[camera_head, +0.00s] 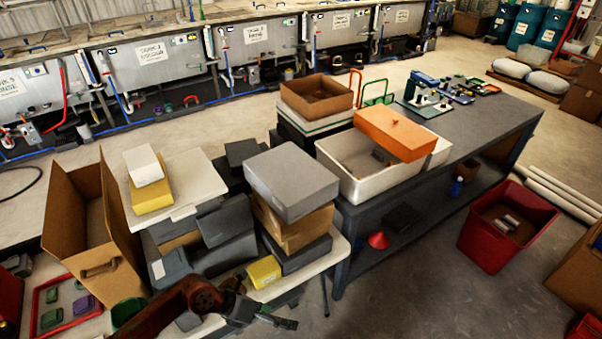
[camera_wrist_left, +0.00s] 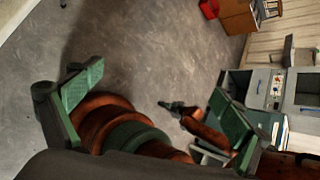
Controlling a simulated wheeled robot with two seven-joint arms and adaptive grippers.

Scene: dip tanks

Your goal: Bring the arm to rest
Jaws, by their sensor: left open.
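My left arm (camera_head: 172,303), reddish brown, comes in at the bottom left in the head view. Its dark left gripper (camera_head: 264,312) is in front of the cluttered near table, close to a small yellow box (camera_head: 264,271). In the left wrist view the left gripper (camera_wrist_left: 160,85) has its two green-padded fingers spread wide, with nothing between them but grey floor beyond. Another reddish-brown arm with a dark end, seemingly my right gripper (camera_wrist_left: 172,105), shows small past the fingers. Its jaws are too small to read. The head view does not show it.
A dark workbench (camera_head: 452,135) carries a white bin (camera_head: 345,182) and an orange box (camera_head: 395,131). A red bin (camera_head: 505,225) stands on the floor at right. Tanks (camera_head: 158,64) line the back.

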